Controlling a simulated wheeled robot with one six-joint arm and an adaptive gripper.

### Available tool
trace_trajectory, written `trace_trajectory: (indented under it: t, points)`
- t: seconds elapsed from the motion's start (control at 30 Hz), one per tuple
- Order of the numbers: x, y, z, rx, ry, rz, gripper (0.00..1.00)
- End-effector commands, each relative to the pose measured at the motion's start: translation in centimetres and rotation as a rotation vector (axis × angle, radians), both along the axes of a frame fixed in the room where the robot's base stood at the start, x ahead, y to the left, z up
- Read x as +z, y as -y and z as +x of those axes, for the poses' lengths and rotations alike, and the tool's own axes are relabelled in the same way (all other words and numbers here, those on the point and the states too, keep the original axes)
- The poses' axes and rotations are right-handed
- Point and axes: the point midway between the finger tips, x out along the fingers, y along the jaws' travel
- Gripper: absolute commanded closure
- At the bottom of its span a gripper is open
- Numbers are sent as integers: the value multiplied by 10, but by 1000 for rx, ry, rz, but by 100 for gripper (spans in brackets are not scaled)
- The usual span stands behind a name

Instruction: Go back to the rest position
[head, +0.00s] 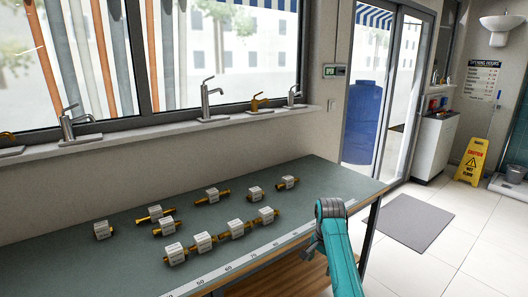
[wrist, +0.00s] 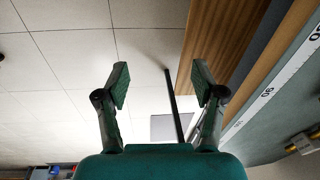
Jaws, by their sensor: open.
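In the wrist view my gripper (wrist: 160,86) is open, with its two fingers wide apart and nothing between them. Behind the fingers that view shows floor tiles, a dark table leg and the wooden lower shelf. In the head view my teal arm stands at the front right edge of the workbench (head: 95,262). My gripper's fingertips cannot be made out there. Several brass fittings with white labelled blocks, such as one labelled fitting (head: 235,229), lie on the bench to the left of my arm, apart from it.
A measuring strip (head: 240,262) runs along the bench's front edge. The wooden shelf (head: 285,277) is below. Faucets, such as one tall faucet (head: 211,100), stand on the windowsill behind. A grey mat (head: 403,222) and yellow wet-floor sign (head: 471,161) are on the tiled floor at right.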

Motion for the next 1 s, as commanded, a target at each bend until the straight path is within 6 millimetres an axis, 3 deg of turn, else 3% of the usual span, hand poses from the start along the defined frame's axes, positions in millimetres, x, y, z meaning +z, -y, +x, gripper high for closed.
trace_trajectory:
  t: [0.03,0.2,0.5,0.73,1.0]
  points:
    - [-22,0,-7,13,11,-2,32]
    - [-91,0,-32,68,88,-12,32]
    - [-191,0,-95,167,229,-42,32]
    - [-245,0,-157,239,336,-74,32]
    - [-283,0,-242,321,460,-123,32]
